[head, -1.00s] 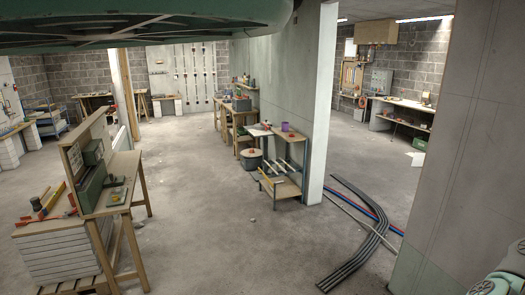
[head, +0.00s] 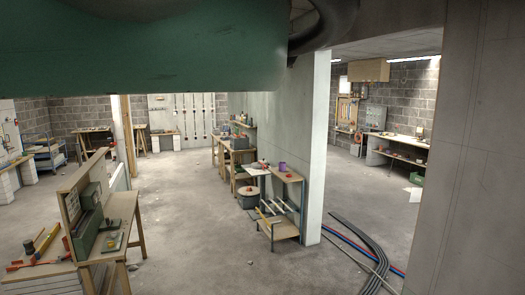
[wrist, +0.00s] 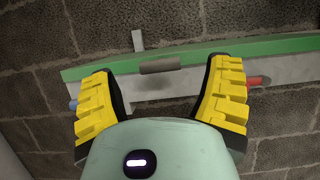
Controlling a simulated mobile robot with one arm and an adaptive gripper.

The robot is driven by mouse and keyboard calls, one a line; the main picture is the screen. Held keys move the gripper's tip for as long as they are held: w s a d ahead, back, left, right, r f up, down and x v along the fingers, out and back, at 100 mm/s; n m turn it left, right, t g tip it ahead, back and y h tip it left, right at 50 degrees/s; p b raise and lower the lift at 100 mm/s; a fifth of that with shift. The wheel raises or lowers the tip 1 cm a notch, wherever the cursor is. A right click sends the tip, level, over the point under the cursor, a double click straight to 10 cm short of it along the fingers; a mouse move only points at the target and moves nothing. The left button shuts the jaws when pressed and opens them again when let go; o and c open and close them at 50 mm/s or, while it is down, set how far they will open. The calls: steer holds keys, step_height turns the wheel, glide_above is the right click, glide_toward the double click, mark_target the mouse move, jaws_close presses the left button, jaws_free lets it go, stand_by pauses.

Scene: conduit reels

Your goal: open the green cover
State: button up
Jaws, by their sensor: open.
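In the wrist view, a long flat green cover (wrist: 215,50) runs across the picture, slightly tilted, against a grey block wall. A grey cylindrical handle (wrist: 160,65) sits at its lower edge. Below the green strip is a pale grey body (wrist: 190,78). My gripper (wrist: 165,68) is open, with one yellow-padded finger on each side of the handle in the picture. Nothing is held between the fingers. Whether they touch the cover, I cannot tell. Neither the gripper nor the handle is recognisable in the head view, whose top is blocked by a large green shape close to the camera.
Blue (wrist: 73,104) and red (wrist: 255,81) ends show beside the fingers. In the head view, a workbench (head: 122,210) stands at left and a small trolley (head: 282,228) by the pillar (head: 318,150). Grey conduits (head: 372,262) lie at lower right. The middle floor is open.

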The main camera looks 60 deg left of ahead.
steer(key=shift+p+x, duration=1.05)
steer(key=shift+x, duration=0.7)
steer(key=shift+f, duration=0.1)
steer(key=c, duration=1.3)
